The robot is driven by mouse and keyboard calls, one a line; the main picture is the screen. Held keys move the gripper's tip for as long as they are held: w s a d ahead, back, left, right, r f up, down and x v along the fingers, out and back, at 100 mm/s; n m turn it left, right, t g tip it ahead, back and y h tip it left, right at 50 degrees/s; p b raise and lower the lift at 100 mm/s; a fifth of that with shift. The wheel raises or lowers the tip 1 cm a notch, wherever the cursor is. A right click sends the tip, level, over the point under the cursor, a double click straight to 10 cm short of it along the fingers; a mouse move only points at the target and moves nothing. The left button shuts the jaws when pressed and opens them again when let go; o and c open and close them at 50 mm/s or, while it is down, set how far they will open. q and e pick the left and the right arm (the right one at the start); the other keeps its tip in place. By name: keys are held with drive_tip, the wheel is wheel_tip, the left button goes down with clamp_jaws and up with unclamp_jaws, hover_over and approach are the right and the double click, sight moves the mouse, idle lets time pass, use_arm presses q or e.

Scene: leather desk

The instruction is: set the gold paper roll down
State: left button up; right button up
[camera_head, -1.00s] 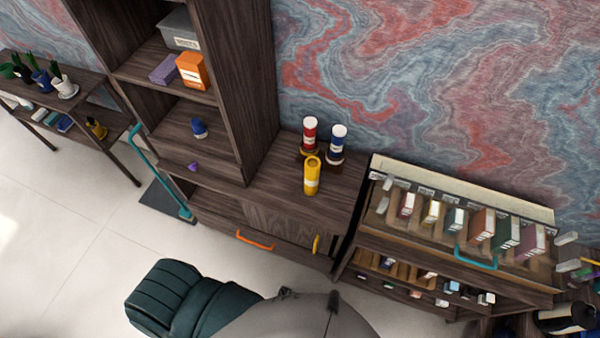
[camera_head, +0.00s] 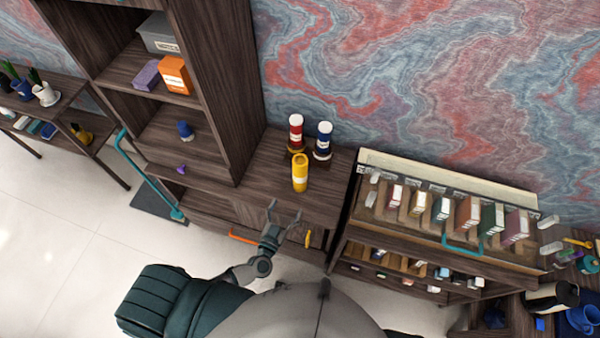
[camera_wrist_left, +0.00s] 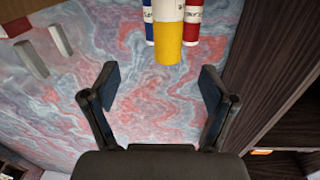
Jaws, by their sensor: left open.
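The gold paper roll (camera_head: 300,173) is a yellow cylinder with a pale label, standing upright on the dark wooden cabinet top (camera_head: 262,172). My left gripper (camera_head: 285,208) is open and empty, in front of the roll and apart from it. In the left wrist view the gold roll (camera_wrist_left: 168,42) hangs in from the top edge, beyond and between the open fingers (camera_wrist_left: 159,82). Its far end is cut off there. My right gripper is not in view.
A red-and-white roll (camera_head: 296,132) and a blue-and-white roll (camera_head: 323,140) stand close behind the gold roll. A tall shelf (camera_head: 222,100) rises to the left. A rack of boxes (camera_head: 440,160) with a teal handle (camera_head: 462,245) stands to the right.

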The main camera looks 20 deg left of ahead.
use_arm(q)
wheel_tip(320, 180, up, 5)
drive_tip(key=s+n+y, duration=0.1)
drive_tip(key=n, duration=0.1)
approach(300, 159)
drive_tip(key=shift+y, duration=0.3)
drive_tip(key=w, duration=0.3)
drive_tip(key=w+f, duration=0.1)
drive_tip(key=shift+w+d+f, duration=0.1)
drive_tip(key=shift+w+d, duration=0.25)
drive_tip(key=w, duration=0.5)
drive_tip(key=shift+w, duration=0.2)
drive_tip(key=shift+s, duration=0.1)
drive_tip(key=shift+c, duration=0.3)
drive_tip(key=shift+r, duration=0.25)
drive_tip(key=c, duration=0.4)
clamp_jaws()
